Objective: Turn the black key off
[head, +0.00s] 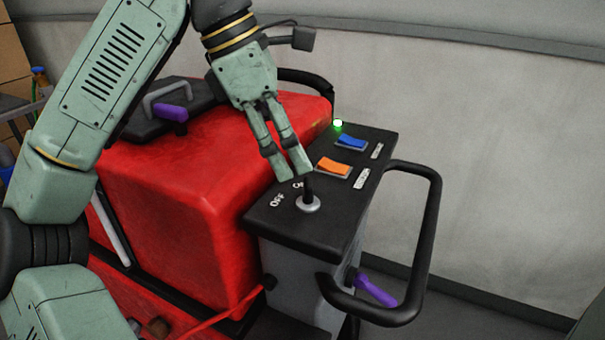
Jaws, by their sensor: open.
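The black key (308,186) stands up from a round silver base (308,204) at the near end of the dark control panel (325,228). White "OFF" lettering (277,201) lies to the left of the base, and "ON" lettering (299,184), partly hidden, lies up and left of it. My gripper (295,174) points down over the panel with its fingers slightly apart. The fingertips are right at the top of the key and overlap it in the picture. I cannot tell whether they touch it. The key's exact turn is hard to read.
A small green light (338,124) glows at the panel's far end. An orange switch (334,167) and a blue switch (352,142) sit behind the key. A black handle loop (432,235) rises at the right. The red tank (190,190) stands close on the left.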

